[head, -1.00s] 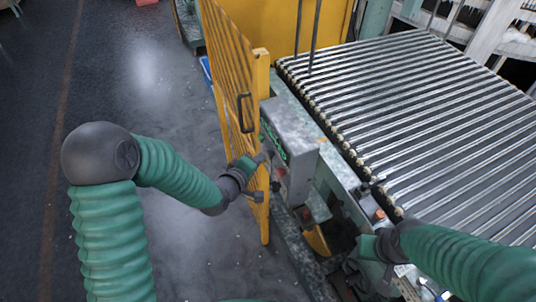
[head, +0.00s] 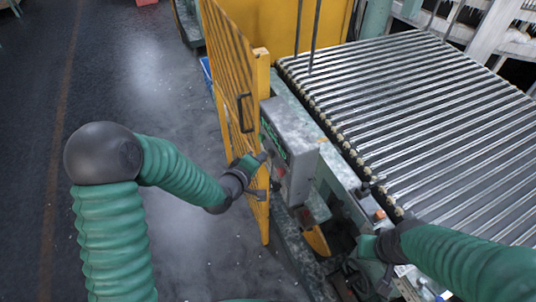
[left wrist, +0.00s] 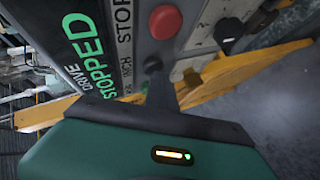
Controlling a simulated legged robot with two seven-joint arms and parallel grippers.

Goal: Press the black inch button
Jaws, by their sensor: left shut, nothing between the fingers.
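The black inch button (left wrist: 153,64) shows in the left wrist view, on a grey panel below the red stop button (left wrist: 165,22). "INCH" is lettered beside it. My left gripper (left wrist: 157,80) is shut and empty, its dark tip right at the black button and overlapping its lower edge. I cannot tell whether it touches or presses it. In the head view my left gripper (head: 264,157) is at the left side of the grey control box (head: 292,132); the button itself is hidden there. My right gripper (head: 380,248) is low beside the conveyor frame; its fingers are unclear.
A yellow mesh gate (head: 228,80) stands beside the box, close to my left forearm. The roller conveyor (head: 420,110) fills the right. Another black knob (left wrist: 229,30) sits right of the red button. Open floor (head: 150,70) lies to the left.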

